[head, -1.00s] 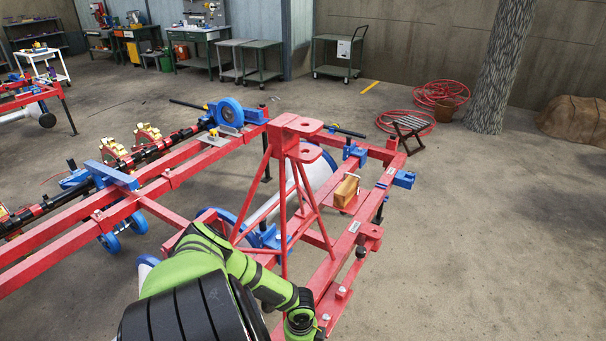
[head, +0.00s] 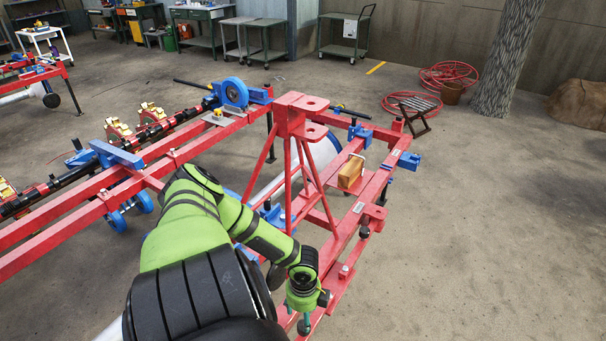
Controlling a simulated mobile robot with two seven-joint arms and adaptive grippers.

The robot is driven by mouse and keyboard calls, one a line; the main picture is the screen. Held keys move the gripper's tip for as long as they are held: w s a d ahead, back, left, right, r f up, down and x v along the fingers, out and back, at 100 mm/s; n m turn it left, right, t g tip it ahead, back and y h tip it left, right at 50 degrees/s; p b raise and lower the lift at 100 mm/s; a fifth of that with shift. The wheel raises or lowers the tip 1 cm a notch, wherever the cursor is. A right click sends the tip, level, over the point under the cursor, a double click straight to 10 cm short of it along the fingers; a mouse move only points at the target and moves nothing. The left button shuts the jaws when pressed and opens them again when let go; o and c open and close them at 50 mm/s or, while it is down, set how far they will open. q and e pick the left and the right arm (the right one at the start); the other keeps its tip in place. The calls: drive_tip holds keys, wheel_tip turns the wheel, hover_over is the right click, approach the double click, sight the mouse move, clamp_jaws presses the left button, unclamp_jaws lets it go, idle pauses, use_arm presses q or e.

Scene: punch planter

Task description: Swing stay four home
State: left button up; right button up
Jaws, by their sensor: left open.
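The red planter frame (head: 335,240) runs from the left to a crossbeam at the right. A red tripod-like tower (head: 302,125) with two lugged plates stands on it. Blue clamp-like parts sit at the far right corner, one a blue block (head: 408,160) on the outer side. I cannot tell which part is stay four. My left gripper (head: 298,322) is open, pointing down near the near end of the red crossbeam. It looks empty, and its fingertips are small and partly hidden. My right gripper is not in view.
A blue wheel bearing (head: 234,93) and a dark shaft (head: 165,128) lie along the left frame. Floor at right is clear.

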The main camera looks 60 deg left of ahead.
use_arm(q)
drive_tip(key=shift+r, duration=2.4)
drive_tip(key=shift+d, duration=0.1)
